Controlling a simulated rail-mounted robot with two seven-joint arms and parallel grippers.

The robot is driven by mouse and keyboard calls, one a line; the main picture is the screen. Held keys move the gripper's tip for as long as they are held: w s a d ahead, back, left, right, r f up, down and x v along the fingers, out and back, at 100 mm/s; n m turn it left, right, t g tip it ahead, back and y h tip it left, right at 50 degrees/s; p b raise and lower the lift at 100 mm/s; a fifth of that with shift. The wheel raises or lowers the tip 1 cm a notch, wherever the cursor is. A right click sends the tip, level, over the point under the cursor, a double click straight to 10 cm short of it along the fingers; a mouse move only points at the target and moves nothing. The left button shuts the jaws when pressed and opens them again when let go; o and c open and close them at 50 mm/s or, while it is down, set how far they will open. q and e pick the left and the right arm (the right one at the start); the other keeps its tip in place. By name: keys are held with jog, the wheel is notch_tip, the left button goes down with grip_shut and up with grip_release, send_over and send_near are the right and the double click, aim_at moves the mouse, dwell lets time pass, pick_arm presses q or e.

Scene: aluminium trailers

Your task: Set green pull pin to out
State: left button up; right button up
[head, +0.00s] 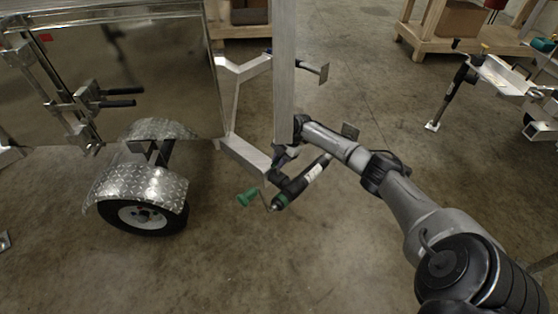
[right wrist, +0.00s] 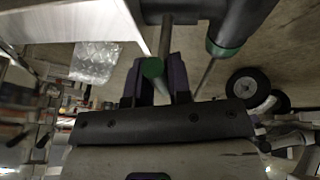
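The green pull pin (right wrist: 153,70) shows in the right wrist view at the end of a short metal shaft that comes from the dark jack body. My right gripper (right wrist: 162,75) has its two purple-dark fingers on either side of the pin's green grip, which fills the gap between them. In the head view the right gripper (head: 283,158) is at the tilted black trailer jack (head: 311,176), by the frame's corner; the pin cannot be made out there. My left gripper is in neither view.
The shiny trailer (head: 165,70) with a diamond-plate fender (head: 145,187) and wheel (head: 143,216) stands at left. Another jack (head: 452,98) and wooden stands are at upper right. The concrete floor in front is clear.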

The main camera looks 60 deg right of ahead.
jog(key=o, duration=0.4)
jog(key=shift+r, duration=0.15)
jog(key=shift+o, duration=0.2)
jog(key=shift+d+r, duration=0.1)
jog(key=shift+r, duration=0.15)
jog(key=p+v, duration=0.6)
jog(key=v, duration=0.7)
jog(key=shift+d+r+p, duration=0.15)
jog(key=shift+p, duration=0.15)
jog(key=shift+s, duration=0.1)
